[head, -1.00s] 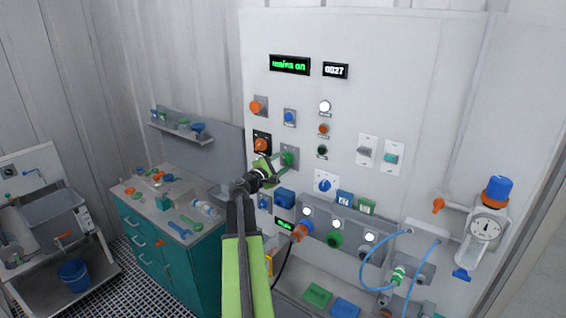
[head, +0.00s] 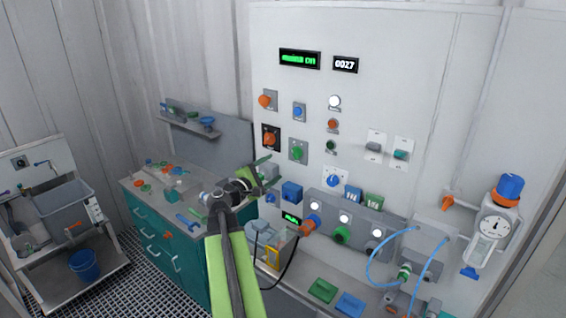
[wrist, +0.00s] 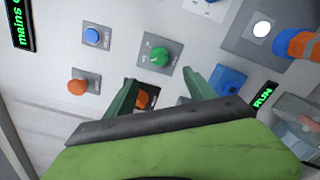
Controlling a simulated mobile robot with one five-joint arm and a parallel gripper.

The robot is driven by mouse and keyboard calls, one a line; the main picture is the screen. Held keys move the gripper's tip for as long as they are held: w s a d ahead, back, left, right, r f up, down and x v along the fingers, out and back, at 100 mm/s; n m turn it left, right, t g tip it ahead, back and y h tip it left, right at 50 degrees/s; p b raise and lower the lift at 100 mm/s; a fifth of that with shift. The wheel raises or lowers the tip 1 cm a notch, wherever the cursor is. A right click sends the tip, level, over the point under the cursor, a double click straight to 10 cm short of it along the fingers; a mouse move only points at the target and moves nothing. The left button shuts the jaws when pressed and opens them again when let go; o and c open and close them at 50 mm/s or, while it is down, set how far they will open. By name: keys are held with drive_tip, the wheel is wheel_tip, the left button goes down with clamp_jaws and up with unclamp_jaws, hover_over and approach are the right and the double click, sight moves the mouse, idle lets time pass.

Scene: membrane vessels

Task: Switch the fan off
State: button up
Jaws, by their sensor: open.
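A wall panel (head: 420,80) carries several knobs and switches; their labels are too small to read, so I cannot tell which one is the fan's. A green knob (head: 298,152) on a grey plate also shows in the wrist view (wrist: 159,57), just beyond my fingertips. An orange knob (head: 269,138) on a black plate is partly hidden behind a finger in the wrist view (wrist: 143,98). My gripper (head: 270,172) is open and empty, just below these knobs in the head view, its fingers apart in the wrist view (wrist: 160,78). I see no fan.
A blue block-like control (head: 292,192) and a lit green display (head: 291,218) are close below my gripper. A ledge with connectors and a hose (head: 375,265) juts out lower right. A teal cabinet (head: 165,245) stands left.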

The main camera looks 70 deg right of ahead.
drive_tip(key=v, duration=0.5)
drive_tip(key=shift+a, duration=0.1)
drive_tip(key=w+a+f+n+t+b, duration=0.1)
drive_tip(key=w+a+f+t+b, duration=0.15)
drive_tip(key=w+a, duration=0.45)
drive_tip(key=w+a+f+n+t+b, duration=0.2)
drive_tip(key=w+a+f+t, duration=0.15)
drive_tip(key=w, duration=0.55)
drive_tip(key=w+a+f+t+y+b, duration=0.1)
drive_tip(key=w+a+f+y+b, duration=0.1)
drive_tip(key=w+a+f, duration=0.5)
drive_tip(key=w+a+f+t+y+b, duration=0.1)
drive_tip(key=w+a+f+y+b, duration=0.2)
drive_tip(key=a, duration=0.7)
drive_tip(key=w+a+f+m+y+b, duration=0.1)
drive_tip(key=a+f+y, duration=0.2)
drive_tip(key=a+f, duration=0.45)
drive_tip(key=w+a+f+m+y, duration=0.15)
drive_tip(key=a+f, duration=0.35)
drive_tip(key=a, duration=0.5)
drive_tip(key=s+a+f+m+g+y, duration=0.1)
drive_tip(key=s+a+f+m+y, duration=0.1)
drive_tip(key=a, duration=0.6)
drive_tip(key=s+a+f+m+g+y, duration=0.1)
drive_tip(key=s+a+f+y, duration=0.3)
drive_tip(key=a, duration=0.5)
drive_tip(key=shift+s+m+g+y, duration=0.35)
drive_tip(key=shift+s+g+y, duration=0.15)
drive_tip(key=shift+g+y, duration=0.35)
